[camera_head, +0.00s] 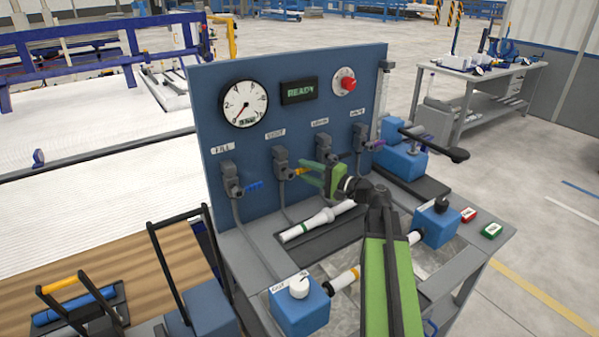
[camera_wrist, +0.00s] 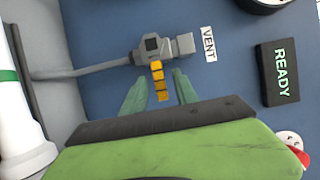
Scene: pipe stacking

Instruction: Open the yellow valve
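The yellow valve handle (camera_head: 297,172) sticks out from a grey valve body on the blue panel, second from the left. In the wrist view the yellow handle (camera_wrist: 159,82) lies between my two green fingers, beside the grey valve body (camera_wrist: 153,46) and the VENT label (camera_wrist: 209,44). My gripper (camera_head: 310,172) is open around the handle, and it also shows in the wrist view (camera_wrist: 159,74). A gap shows between the handle and each finger. The handle's outer end reaches toward my palm.
A blue-handled valve (camera_head: 254,185) is to the left and a purple-handled valve (camera_head: 376,145) to the right. A gauge (camera_head: 244,103), READY display (camera_head: 299,90) and red knob (camera_head: 346,80) sit above. A white pipe (camera_head: 318,221) lies on the bench below.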

